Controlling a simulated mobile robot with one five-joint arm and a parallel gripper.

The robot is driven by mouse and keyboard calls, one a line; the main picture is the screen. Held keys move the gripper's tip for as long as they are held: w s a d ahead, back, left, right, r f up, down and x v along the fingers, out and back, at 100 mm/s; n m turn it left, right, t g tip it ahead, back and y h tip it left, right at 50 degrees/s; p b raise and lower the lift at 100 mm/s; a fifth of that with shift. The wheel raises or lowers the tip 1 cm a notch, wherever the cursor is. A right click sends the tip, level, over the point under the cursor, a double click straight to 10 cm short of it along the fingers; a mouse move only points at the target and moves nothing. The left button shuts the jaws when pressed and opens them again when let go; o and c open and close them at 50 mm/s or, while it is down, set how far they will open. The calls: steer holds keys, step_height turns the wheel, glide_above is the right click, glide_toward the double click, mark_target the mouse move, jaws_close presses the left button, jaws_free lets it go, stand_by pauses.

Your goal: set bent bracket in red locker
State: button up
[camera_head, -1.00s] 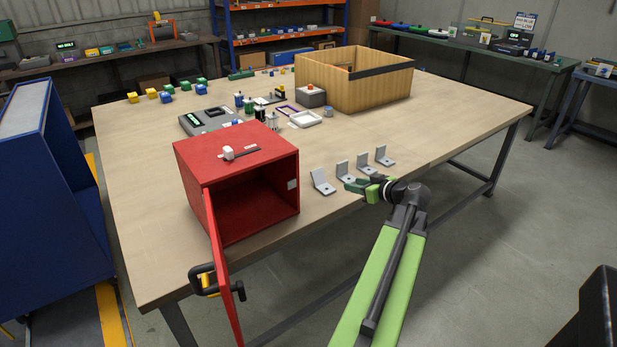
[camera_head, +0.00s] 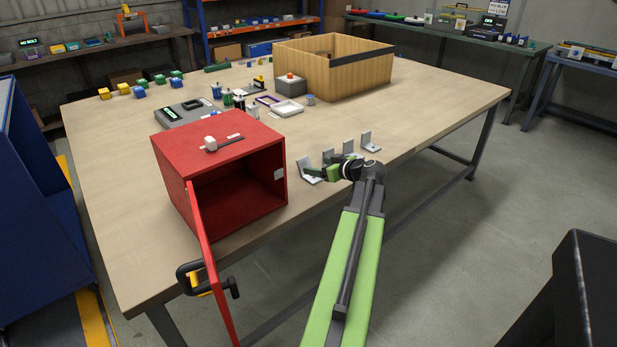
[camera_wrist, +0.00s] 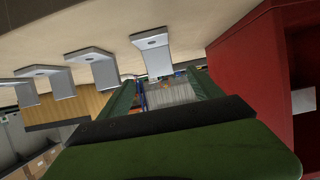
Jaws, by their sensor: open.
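The red locker (camera_head: 215,150) stands on the table's near left part. Its door (camera_head: 207,262) is swung open toward me, and its inside looks empty where I can see it. Several grey bent brackets stand in a row right of the locker. The nearest bent bracket (camera_head: 306,166) is partly hidden by my gripper (camera_head: 321,172) in the head view. In the wrist view this bracket (camera_wrist: 153,50) shows just past and above the gap between the fingers (camera_wrist: 162,88). My gripper is open and empty. The locker's red wall (camera_wrist: 248,75) is at the right of the wrist view.
Other bent brackets (camera_head: 369,142) stand close beside my gripper. A wooden box (camera_head: 300,66), a grey device (camera_head: 185,112), a white tray (camera_head: 287,108) and small blocks (camera_head: 138,91) lie farther back. The table (camera_head: 430,115) is clear at the right.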

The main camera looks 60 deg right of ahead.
mark_target(305, 165)
steer(key=b+x, duration=0.1)
steer(key=x, duration=0.3)
steer(key=shift+w+d+f, duration=0.1)
steer(key=shift+w+f, duration=0.05)
steer(key=shift+w, duration=0.1)
steer(key=b+x, duration=0.1)
steer(key=x, duration=0.1)
steer(key=f+b+x, duration=0.1)
steer(key=x, duration=0.1)
steer(key=shift+w+d+f+b, duration=0.1)
steer(key=shift+d+f+b, duration=0.05)
steer(key=shift+b, duration=0.25)
steer(key=shift+w, duration=0.25)
steer(key=shift+s, duration=0.1)
steer(key=shift+c, duration=0.2)
jaws_close()
step_height(305, 165, up, 5)
steer(key=p, duration=0.5)
steer(key=s+d+r+p, duration=0.1)
steer(key=s+r+p, duration=0.5)
steer(key=s, duration=0.5)
steer(key=shift+s, duration=0.35)
